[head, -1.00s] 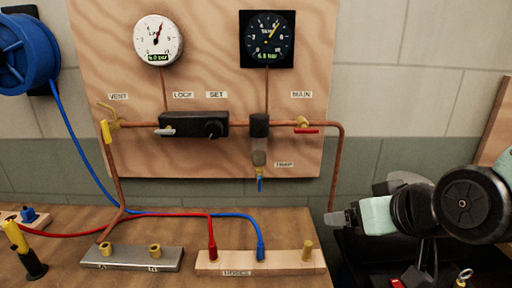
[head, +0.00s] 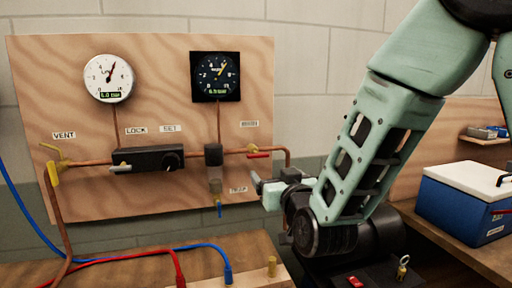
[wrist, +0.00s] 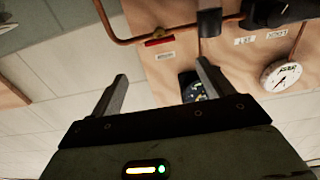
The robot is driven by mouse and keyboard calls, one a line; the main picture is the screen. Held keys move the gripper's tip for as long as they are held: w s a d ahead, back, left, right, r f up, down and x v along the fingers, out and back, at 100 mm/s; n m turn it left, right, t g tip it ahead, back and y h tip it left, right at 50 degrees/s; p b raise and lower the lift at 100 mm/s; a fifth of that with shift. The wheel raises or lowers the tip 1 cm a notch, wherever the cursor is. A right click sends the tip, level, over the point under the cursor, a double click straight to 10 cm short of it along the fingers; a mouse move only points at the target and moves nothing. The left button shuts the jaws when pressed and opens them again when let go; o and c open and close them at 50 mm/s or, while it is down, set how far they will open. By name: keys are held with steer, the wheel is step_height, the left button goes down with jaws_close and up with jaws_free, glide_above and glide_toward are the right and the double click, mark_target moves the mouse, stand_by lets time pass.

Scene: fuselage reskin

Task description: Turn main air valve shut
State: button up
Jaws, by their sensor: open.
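The main air valve (head: 252,148) has a small yellow body and a red lever (head: 258,155) lying level along the copper pipe, under its label on the plywood board. The red lever also shows in the wrist view (wrist: 158,42), near the top middle. My gripper (head: 262,184) is just below and right of the valve, apart from it. In the wrist view my gripper (wrist: 163,72) has its two fingers spread wide and empty, with the lever beyond the fingertips. My arm hides part of the area right of the board.
A white gauge (head: 109,78) and a black gauge (head: 215,76) hang above the black regulator block (head: 147,159). A yellow vent valve (head: 52,172) is at left. A blue drain lever (head: 219,209) hangs below. A blue cooler (head: 465,205) stands at right.

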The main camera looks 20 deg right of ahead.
mark_target(259, 157)
steer(key=w+p, duration=0.7)
steer(key=w, duration=0.8)
steer(key=shift+w+d, duration=0.1)
steer(key=shift+w, duration=0.15)
steer(key=shift+f, duration=0.1)
steer(key=c, duration=1)
